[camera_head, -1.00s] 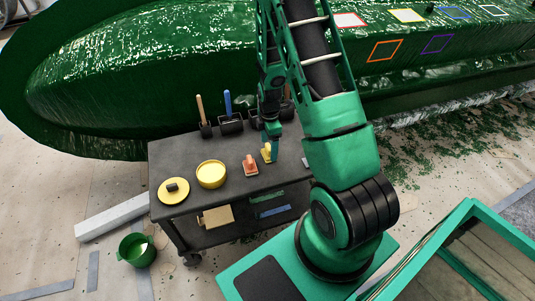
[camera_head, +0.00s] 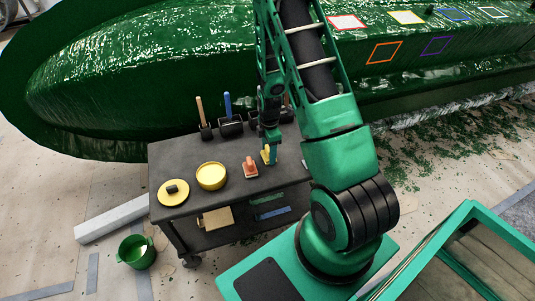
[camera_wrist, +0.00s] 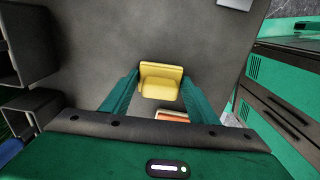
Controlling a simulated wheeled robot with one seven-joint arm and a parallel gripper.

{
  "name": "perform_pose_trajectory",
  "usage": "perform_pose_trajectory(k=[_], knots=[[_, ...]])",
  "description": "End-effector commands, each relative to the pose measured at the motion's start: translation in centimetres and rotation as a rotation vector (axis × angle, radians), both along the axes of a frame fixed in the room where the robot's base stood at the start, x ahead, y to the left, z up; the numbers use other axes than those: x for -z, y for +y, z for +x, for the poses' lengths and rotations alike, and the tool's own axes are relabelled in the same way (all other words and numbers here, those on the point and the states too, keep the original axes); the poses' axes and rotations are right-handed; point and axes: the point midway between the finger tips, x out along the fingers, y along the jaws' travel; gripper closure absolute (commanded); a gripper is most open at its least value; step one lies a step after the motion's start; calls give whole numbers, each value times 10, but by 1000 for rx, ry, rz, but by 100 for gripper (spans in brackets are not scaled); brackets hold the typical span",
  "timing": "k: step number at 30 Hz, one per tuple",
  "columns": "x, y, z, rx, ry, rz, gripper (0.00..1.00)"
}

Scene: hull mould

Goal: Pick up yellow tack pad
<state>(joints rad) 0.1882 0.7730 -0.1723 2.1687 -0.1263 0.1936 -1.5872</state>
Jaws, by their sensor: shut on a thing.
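The yellow tack pad (camera_wrist: 160,80) is between the two fingers of my gripper (camera_wrist: 160,88) in the wrist view. The fingers are shut on it from both sides. In the head view the yellow tack pad (camera_head: 266,156) shows partly behind my gripper (camera_head: 271,155), over the right part of the dark cart top. I cannot tell whether the pad touches the cart top.
An orange pad (camera_head: 250,167) stands close by on the cart (camera_head: 225,177), left of my gripper. A yellow bowl (camera_head: 211,176) and a yellow disc (camera_head: 173,193) are further left. Black holders with handled tools (camera_head: 229,115) line the back edge. The green hull mould (camera_head: 160,75) rises behind.

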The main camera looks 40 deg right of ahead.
Motion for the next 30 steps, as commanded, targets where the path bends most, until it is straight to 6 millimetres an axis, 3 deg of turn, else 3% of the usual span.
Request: perform_pose_trajectory(k=[7, 13, 21, 30], knots=[[-13, 0, 1, 0, -3, -1, 69], [-45, 2, 1, -2, -3, 0, 69], [-79, 64, -7, -5, -2, 0, 69], [-103, 105, -13, -4, -1, 0, 69]])
